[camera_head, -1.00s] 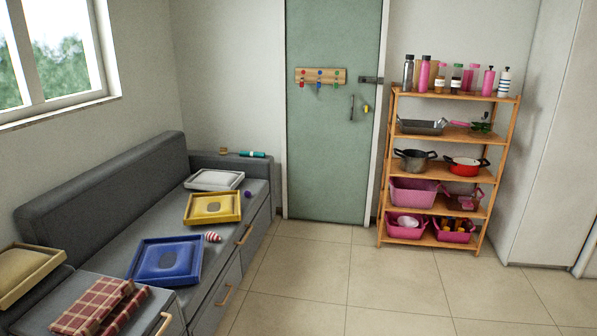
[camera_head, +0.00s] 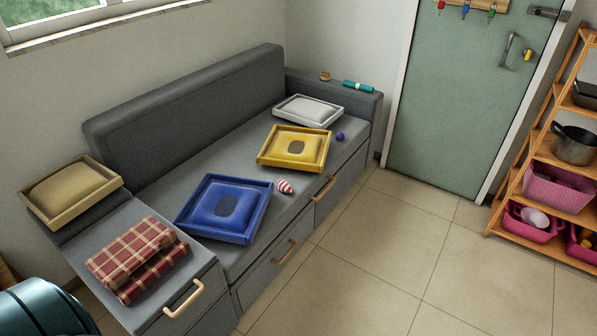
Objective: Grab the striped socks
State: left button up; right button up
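The striped socks (camera_head: 285,187) are a small red-and-white rolled bundle. They lie on the grey sofa seat near its front edge, just right of the blue framed cushion (camera_head: 223,207) and apart from the yellow one (camera_head: 294,147). Nothing covers them. Neither of my grippers shows in the head view.
The grey sofa (camera_head: 250,250) has drawers with wooden handles. A plaid cloth (camera_head: 130,258), a beige tray (camera_head: 70,190), a white tray (camera_head: 308,110) and a purple ball (camera_head: 340,136) rest on it. Tiled floor (camera_head: 400,255) before it is clear. A wooden shelf (camera_head: 515,185) stands right.

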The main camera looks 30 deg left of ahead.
aim_at(282, 185)
jog(key=i+l+u, duration=0.1)
jog(key=i+u, duration=0.15)
jog(key=i, duration=0.25)
jog(key=i+l+u, duration=0.15)
jog(key=i+u, duration=0.15)
jog(key=i, duration=0.15)
jog(key=i+l+u, duration=0.25)
jog(key=i, duration=0.2)
jog(key=i+l+u, duration=0.9)
jog(key=l+u, duration=0.2)
jog(key=i+l+u, duration=0.15)
jog(key=l+u, duration=0.2)
jog(key=l, duration=0.15)
